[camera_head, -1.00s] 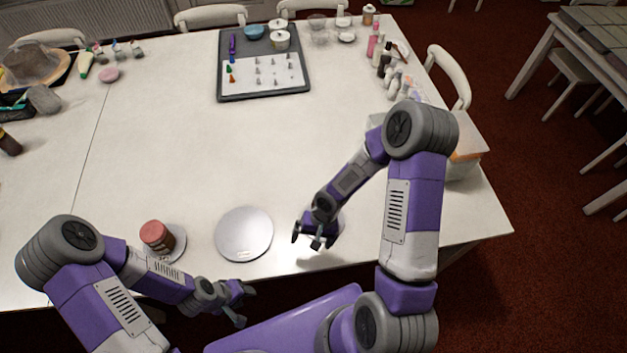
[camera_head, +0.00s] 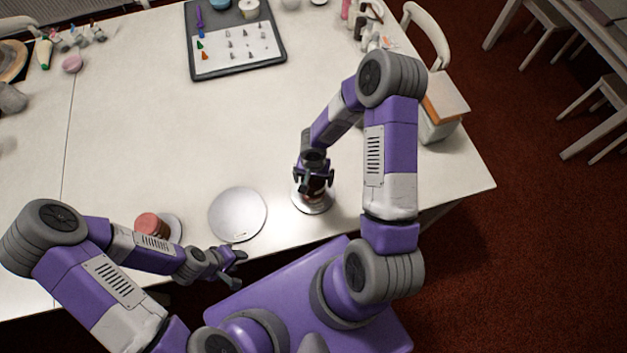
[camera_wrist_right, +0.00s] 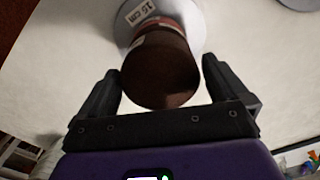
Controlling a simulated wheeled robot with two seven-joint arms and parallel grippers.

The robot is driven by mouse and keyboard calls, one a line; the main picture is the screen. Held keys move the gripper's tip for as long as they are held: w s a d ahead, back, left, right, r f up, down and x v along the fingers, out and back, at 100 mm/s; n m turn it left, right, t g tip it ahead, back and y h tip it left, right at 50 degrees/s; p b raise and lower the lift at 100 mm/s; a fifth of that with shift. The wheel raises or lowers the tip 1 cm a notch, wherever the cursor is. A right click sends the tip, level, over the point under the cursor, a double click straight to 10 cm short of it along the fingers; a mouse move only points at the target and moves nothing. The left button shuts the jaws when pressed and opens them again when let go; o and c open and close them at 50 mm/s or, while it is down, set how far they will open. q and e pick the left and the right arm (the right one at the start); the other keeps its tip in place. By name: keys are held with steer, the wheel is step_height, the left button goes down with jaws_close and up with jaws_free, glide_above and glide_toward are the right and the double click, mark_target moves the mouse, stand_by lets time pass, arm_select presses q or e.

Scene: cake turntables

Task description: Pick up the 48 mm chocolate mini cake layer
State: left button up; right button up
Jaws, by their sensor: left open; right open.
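A dark brown chocolate cake layer (camera_wrist_right: 160,72) is seen from above in the right wrist view, on top of a stack with a reddish part below. The stack stands on a small round plate (camera_head: 313,206) with a "15 cm" label, right of the middle turntable. My right gripper (camera_head: 316,181) is over this stack, its fingers open on either side of the brown layer, with gaps visible at both sides in the wrist view (camera_wrist_right: 161,88). In the head view the gripper hides most of the stack. My left gripper (camera_head: 236,261) is open and empty near the table's front edge.
An empty silver turntable (camera_head: 238,213) stands between the grippers. Another stack with a pink-red top (camera_head: 151,225) stands on a plate at left, beside my left arm. A grey tray (camera_head: 240,68) with piping tips lies at the back. The middle of the table is clear.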

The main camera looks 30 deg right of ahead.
steer(key=shift+f, duration=0.1)
steer(key=shift+c, duration=0.2)
steer(key=c, duration=0.8)
